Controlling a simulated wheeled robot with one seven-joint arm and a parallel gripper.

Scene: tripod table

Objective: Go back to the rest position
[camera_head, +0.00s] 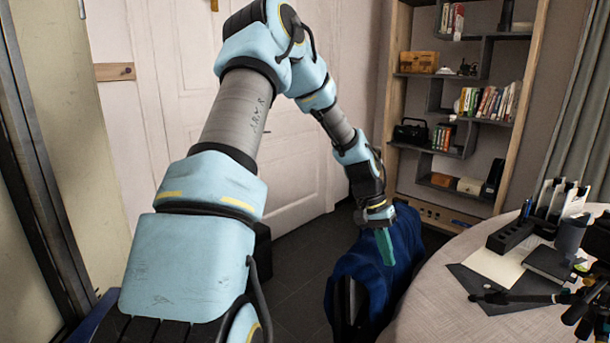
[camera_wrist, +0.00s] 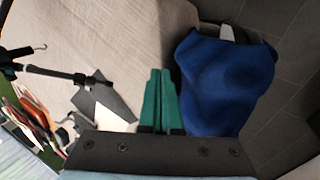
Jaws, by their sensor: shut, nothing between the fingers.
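My gripper (camera_head: 385,246) hangs at the end of my arm, with its green fingers pointing down, in front of a chair draped with blue cloth (camera_head: 350,272). In the wrist view the two green fingers (camera_wrist: 160,85) lie side by side, shut with nothing between them. They appear over the edge of the round table (camera_wrist: 110,40), left of the blue cloth (camera_wrist: 225,85). I cannot tell the gripper's exact height above the table edge.
The round table (camera_head: 440,300) at right bears a black tripod (camera_head: 535,298), a black notebook (camera_head: 550,264), paper (camera_head: 497,263) and a dark organizer (camera_head: 510,236). A shelf with books (camera_head: 398,110) stands behind, beside a white door (camera_head: 300,150). Dark floor (camera_head: 300,265) shows left of the chair.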

